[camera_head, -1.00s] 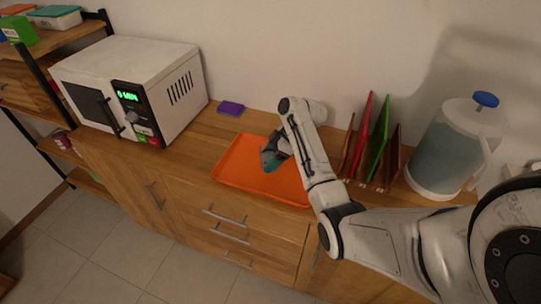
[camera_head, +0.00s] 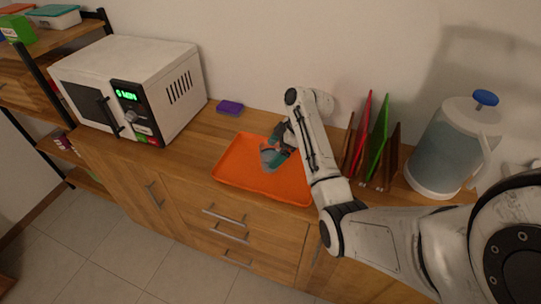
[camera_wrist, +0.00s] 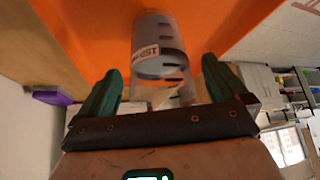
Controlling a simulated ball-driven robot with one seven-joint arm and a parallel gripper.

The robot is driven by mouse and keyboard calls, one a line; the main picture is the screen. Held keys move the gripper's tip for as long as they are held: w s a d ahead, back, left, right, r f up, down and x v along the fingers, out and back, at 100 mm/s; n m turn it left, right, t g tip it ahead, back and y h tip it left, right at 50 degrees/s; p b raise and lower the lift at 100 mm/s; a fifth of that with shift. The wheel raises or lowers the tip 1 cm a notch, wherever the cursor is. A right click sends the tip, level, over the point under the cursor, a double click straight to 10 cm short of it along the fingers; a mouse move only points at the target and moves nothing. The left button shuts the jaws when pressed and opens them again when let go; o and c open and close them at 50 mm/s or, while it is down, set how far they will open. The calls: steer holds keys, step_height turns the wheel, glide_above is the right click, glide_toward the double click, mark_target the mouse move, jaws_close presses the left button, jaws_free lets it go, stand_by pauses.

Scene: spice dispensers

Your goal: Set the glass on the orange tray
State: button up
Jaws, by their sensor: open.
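The clear glass (camera_head: 267,156) stands on the orange tray (camera_head: 235,175), near its middle. In the wrist view the glass (camera_wrist: 155,50) shows dark marks and a pale label, with the orange tray surface (camera_wrist: 95,30) behind it. My gripper (camera_head: 279,147) is just right of the glass in the head view. In the wrist view its two green fingers (camera_wrist: 160,82) are spread apart, with the glass beyond and between their tips. A clear gap shows on each side, so the fingers do not appear to touch it.
A white microwave (camera_head: 150,75) and a purple block (camera_head: 230,107) are left of the tray. A rack with red and green boards (camera_head: 377,135) and a blue-lidded pitcher (camera_head: 452,150) stand on the right. The tray's left part is clear.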

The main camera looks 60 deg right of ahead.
steer(key=v, duration=0.9)
steer(key=shift+w, duration=0.1)
